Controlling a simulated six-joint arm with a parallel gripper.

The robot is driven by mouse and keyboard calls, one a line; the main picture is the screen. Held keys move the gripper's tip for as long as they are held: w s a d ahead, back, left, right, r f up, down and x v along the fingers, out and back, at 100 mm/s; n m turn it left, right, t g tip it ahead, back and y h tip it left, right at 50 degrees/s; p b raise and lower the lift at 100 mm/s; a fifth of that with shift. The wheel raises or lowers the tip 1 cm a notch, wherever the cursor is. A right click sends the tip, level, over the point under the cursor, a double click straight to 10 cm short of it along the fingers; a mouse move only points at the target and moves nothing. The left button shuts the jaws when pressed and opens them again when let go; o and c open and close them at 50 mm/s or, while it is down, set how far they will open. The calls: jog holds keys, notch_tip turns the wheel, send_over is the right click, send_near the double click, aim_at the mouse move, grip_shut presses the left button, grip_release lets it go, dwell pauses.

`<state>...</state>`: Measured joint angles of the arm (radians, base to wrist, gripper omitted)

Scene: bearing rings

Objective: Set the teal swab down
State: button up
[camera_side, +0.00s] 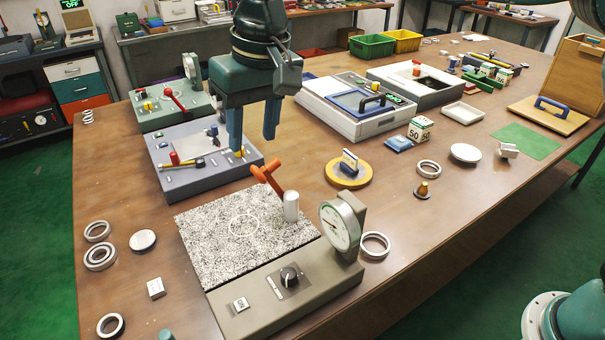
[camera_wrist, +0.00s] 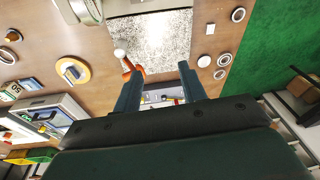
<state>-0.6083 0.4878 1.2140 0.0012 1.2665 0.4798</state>
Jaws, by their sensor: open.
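My gripper (camera_side: 253,145) hangs with its two blue fingers apart and nothing between them, above the right part of a blue-grey panel box (camera_side: 205,182). In the wrist view my gripper (camera_wrist: 161,70) also shows an empty gap between the fingertips. I cannot make out a teal swab for certain in either view. A small teal round-topped piece (camera_side: 166,335) stands at the bottom edge of the side view, cut off by the frame, and I cannot tell what it is.
Rings and discs lie on both sides.

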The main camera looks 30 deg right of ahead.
jog(key=s+d+r+t, duration=0.1)
jog(key=s+d+r, duration=0.1)
jog(key=s+d, duration=0.35)
jog(key=s+d+r, duration=0.2)
jog(key=d, duration=0.6)
jog(key=s+d+r+t, duration=0.1)
jog(key=s+d+r, duration=0.15)
jog(key=d, duration=0.45)
jog(key=s+d+f, duration=0.2)
jog(key=s+d, duration=0.1)
jog(key=s, duration=0.2)
jog(key=s+d+f+m+t, duration=0.1)
jog(key=s+d+f, duration=0.2)
jog(key=s, duration=0.3)
jog(key=s+d+f+t+h, duration=0.1)
jog(key=s+d+f, duration=0.2)
jog(key=s, duration=0.3)
jog(key=shift+d, duration=0.85)
